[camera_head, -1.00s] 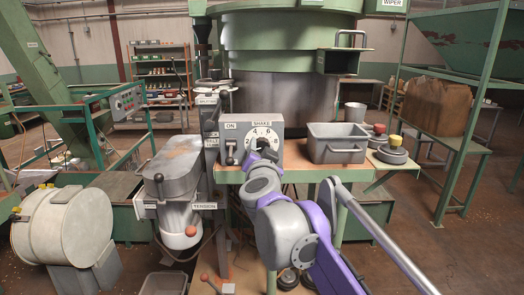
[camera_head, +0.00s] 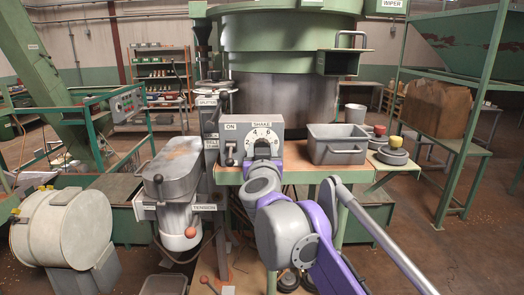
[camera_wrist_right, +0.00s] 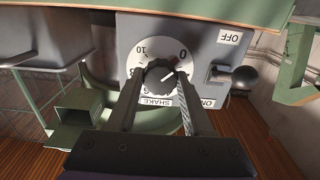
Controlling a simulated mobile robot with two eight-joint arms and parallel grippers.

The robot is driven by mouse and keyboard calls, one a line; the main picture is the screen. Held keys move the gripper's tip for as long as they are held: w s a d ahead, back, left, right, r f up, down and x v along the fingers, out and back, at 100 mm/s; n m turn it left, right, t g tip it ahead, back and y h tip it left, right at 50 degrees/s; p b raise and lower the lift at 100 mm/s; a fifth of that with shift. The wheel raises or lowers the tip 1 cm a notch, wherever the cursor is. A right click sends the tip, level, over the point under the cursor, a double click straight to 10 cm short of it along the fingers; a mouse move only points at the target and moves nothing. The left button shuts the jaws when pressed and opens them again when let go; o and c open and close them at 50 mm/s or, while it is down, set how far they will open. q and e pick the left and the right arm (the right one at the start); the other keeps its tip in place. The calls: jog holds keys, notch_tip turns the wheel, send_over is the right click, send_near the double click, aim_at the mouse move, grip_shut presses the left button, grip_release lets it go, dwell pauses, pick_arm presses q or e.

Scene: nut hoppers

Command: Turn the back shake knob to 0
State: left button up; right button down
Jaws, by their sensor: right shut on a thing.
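The shake knob (camera_wrist_right: 158,76) is black and round, on a white numbered dial (camera_wrist_right: 150,52) labelled SHAKE. In the head view the dial (camera_head: 264,132) is on the front of a grey control box (camera_head: 292,128), and my right gripper (camera_head: 263,150) hides the knob. My left gripper is not in view.
An ON switch (camera_head: 230,152) is left of the dial on the same box. A grey bin (camera_head: 337,145) stands on the table to the right, with yellow and red knobbed weights beyond it.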

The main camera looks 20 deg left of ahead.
dwell(0.3)
jog(key=shift+c, duration=1.5)
grip_release()
jog(key=b+v, duration=0.1)
jog(key=v, duration=0.9)
jog(key=shift+s, duration=0.4)
jog(key=shift+d, duration=0.1)
